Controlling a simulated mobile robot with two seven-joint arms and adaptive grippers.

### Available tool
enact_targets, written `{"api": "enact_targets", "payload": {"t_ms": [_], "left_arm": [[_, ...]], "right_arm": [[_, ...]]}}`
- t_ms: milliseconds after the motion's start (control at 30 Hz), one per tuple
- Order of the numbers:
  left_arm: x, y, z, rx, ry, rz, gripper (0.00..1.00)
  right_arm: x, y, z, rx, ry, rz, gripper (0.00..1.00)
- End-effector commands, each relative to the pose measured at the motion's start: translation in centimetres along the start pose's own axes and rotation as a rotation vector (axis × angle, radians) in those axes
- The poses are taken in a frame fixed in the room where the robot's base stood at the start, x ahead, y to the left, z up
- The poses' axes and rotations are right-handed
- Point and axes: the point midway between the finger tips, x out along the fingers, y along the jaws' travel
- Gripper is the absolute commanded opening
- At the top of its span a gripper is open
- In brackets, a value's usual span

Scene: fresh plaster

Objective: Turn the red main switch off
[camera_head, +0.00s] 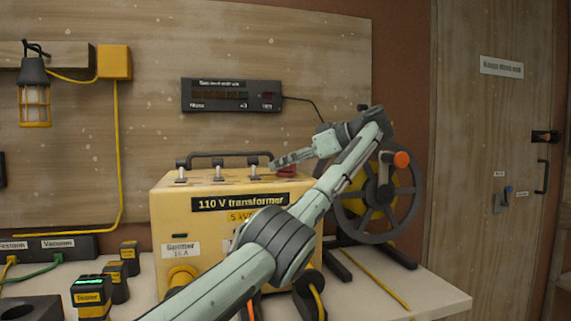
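A red switch (286,170) sits on the top right of the yellow 110 V transformer (174,215); it is small and partly hidden by my arm, so its on or off position cannot be read. My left arm reaches across the transformer's front and bends back to the left at the wrist. My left gripper (274,164) is just above and left of the red switch, its fingers together in one narrow shape and holding nothing. Whether it touches the switch cannot be told. My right gripper is not in view.
The transformer's carry handle (218,156) stands left of the gripper. A cable reel (414,205) stands at the right. A dark panel (231,96) hangs on the board behind. Battery-like blocks (91,297) and a socket strip (48,247) are at the left.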

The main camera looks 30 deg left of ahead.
Motion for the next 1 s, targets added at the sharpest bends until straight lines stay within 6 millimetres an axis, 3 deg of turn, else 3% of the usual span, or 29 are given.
{"api": "enact_targets", "payload": {"t_ms": [167,600,1000], "left_arm": [[-0.5,0.0,-0.1,0.0,0.001,0.001,0.34],[-6.8,0.0,0.0,0.001,-0.001,0.0,0.34],[-7.5,0.0,0.0,0.0,0.0,0.0,0.34]], "right_arm": [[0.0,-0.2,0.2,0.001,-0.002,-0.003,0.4],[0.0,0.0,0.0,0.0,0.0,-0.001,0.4],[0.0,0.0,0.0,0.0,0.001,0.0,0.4]]}}
